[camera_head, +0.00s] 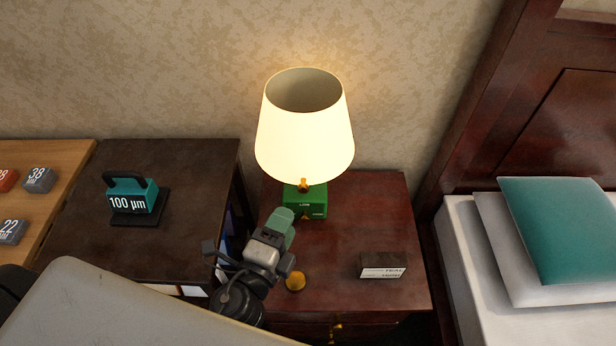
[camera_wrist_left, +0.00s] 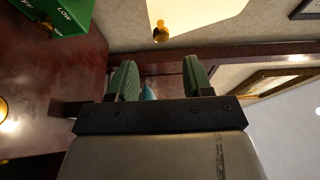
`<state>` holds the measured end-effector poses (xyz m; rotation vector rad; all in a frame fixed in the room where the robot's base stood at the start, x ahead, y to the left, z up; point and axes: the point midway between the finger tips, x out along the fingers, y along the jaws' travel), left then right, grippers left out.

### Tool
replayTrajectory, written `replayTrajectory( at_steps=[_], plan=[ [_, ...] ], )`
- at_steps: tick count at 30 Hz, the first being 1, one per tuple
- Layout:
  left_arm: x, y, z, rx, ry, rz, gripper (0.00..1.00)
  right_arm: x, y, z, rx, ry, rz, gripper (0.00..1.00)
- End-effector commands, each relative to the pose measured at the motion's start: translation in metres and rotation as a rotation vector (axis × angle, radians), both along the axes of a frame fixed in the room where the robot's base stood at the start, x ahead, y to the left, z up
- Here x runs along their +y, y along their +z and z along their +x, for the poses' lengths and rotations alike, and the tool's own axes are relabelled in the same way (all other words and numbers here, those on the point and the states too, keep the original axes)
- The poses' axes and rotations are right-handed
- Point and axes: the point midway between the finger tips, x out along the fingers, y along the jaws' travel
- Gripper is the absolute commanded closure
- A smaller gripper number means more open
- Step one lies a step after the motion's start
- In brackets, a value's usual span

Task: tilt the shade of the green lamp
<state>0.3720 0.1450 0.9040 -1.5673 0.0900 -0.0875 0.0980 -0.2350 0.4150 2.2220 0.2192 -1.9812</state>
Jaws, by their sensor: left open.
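The green lamp (camera_head: 305,200) stands on the dark red nightstand (camera_head: 350,225). Its cream shade (camera_head: 304,135) is lit and looks close to upright. A small brass knob (camera_head: 304,184) sits at the shade's lower front edge. My left gripper (camera_head: 281,225) is just in front of and left of the lamp base, below the shade, holding nothing. In the left wrist view its two green fingers (camera_wrist_left: 160,82) stand apart. There the brass knob (camera_wrist_left: 161,32) and shade (camera_wrist_left: 195,15) are beyond the fingers, and the green base (camera_wrist_left: 55,15) is at upper left. My right gripper is not in view.
A dark block with a white label (camera_head: 383,266) lies on the nightstand's right. A round brass piece (camera_head: 295,281) is near my left gripper. A teal 100 µm block (camera_head: 131,196) stands on the dark cabinet at left. A bed with pillows (camera_head: 560,235) is at right.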

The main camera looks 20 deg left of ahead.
Motion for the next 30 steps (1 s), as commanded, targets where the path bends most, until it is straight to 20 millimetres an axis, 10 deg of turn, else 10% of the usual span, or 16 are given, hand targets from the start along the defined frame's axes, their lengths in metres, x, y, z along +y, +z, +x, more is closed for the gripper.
replayTrajectory(
  at_steps=[7, 15, 30],
  plan=[
    [-0.005, 0.006, 0.045, -0.002, 0.001, 0.001, 0.50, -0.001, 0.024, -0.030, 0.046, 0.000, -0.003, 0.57],
    [-0.010, 0.002, 0.087, -0.001, 0.001, -0.001, 0.50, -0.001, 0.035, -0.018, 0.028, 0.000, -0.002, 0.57],
    [-0.011, 0.000, 0.097, 0.000, 0.001, -0.002, 0.59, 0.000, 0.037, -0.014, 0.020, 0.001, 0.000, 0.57]
  ],
)
